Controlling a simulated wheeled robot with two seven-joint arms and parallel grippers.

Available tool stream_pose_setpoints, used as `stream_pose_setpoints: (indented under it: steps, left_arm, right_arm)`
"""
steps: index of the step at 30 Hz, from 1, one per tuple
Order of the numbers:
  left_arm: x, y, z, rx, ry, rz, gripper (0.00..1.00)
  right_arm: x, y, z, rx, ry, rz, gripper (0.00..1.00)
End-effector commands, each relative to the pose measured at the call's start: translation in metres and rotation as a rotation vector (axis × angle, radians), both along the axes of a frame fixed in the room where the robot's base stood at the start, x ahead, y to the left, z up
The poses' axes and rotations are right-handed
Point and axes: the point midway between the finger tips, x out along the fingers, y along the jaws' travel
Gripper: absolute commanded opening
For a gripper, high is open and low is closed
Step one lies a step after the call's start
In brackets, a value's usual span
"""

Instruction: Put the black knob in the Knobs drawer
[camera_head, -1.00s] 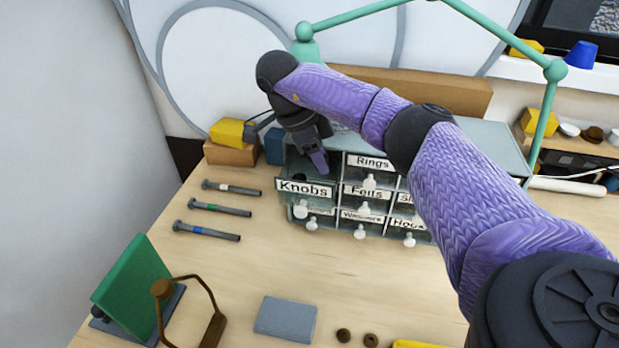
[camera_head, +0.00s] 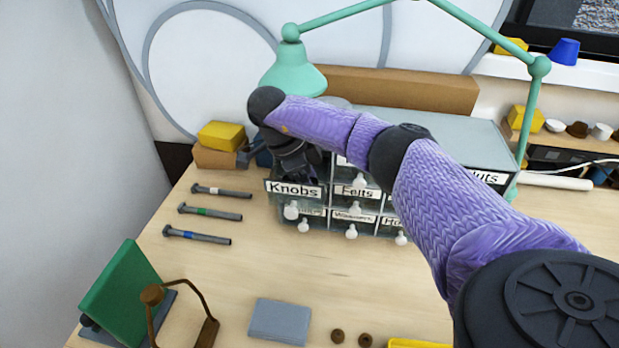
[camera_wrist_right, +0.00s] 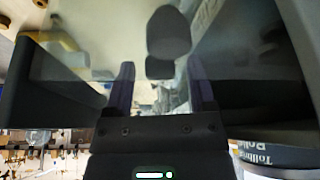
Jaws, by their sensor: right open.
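The Knobs drawer (camera_head: 293,190) is the labelled upper-left drawer of the small cabinet and stands pulled out. My right gripper (camera_head: 300,178) reaches down into it from above, its fingertips largely hidden behind the drawer front. In the right wrist view my right gripper (camera_wrist_right: 163,85) has its two fingers apart. A dark, mushroom-shaped black knob (camera_wrist_right: 168,36) shows just beyond the fingertips, between see-through walls. It looks clear of both fingers; I cannot tell whether it touches the drawer floor. My left gripper is out of view.
Other drawers, such as Felts (camera_head: 357,192), surround the Knobs drawer. The green lamp (camera_head: 293,75) stands behind my arm. Several bolts (camera_head: 210,213) lie left of the cabinet. A grey block (camera_head: 280,321) lies in front; the table between is clear.

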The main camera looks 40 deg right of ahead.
Motion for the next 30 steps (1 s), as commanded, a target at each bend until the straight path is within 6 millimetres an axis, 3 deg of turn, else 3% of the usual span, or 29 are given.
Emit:
stream_pose_setpoints:
  steps: [5,9,12,16,21,30]
  left_arm:
    - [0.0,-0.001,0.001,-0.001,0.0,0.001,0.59]
    - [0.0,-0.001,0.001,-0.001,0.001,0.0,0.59]
    - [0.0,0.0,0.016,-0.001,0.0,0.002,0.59]
    - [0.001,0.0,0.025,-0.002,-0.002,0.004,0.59]
    - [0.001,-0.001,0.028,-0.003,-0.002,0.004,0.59]
    - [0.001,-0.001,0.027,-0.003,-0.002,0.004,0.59]
  right_arm:
    - [0.004,0.004,0.014,0.001,-0.004,0.001,0.71]
    - [0.013,0.016,0.051,0.0,-0.006,0.002,0.71]
    - [0.019,0.024,0.082,-0.001,-0.004,0.001,0.71]
    - [0.026,0.032,0.106,-0.001,-0.002,0.0,0.71]
    - [0.028,0.037,0.115,0.001,-0.001,0.0,0.71]
    - [0.028,0.037,0.114,0.0,0.0,0.0,0.71]
